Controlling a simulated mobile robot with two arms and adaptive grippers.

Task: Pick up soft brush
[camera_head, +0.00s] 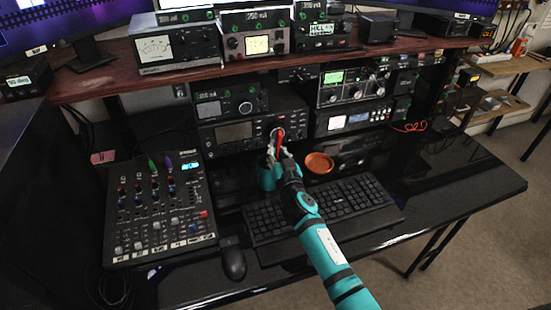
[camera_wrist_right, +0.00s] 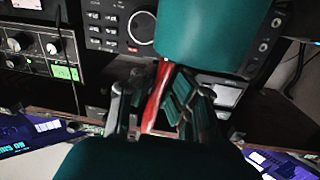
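A slim red object, which looks like the soft brush's handle (camera_head: 281,136), stands up at the teal mug (camera_head: 268,175) in front of the radios. In the right wrist view the red handle (camera_wrist_right: 157,95) runs from the edge of the teal mug (camera_wrist_right: 205,35) in between my fingers. My right gripper (camera_head: 280,153) is above the mug, and it also shows in the right wrist view (camera_wrist_right: 153,102). Its fingers are around the handle, with a gap showing on one side. The brush's other end is hidden. My left gripper is out of view.
A keyboard (camera_head: 345,203) and a mouse (camera_head: 233,263) lie in front of the mug. A mixer (camera_head: 150,215) is at the left. An orange dish (camera_head: 319,163) is right of the mug. Radios (camera_head: 235,132) stand close behind. The desk's right side is clear.

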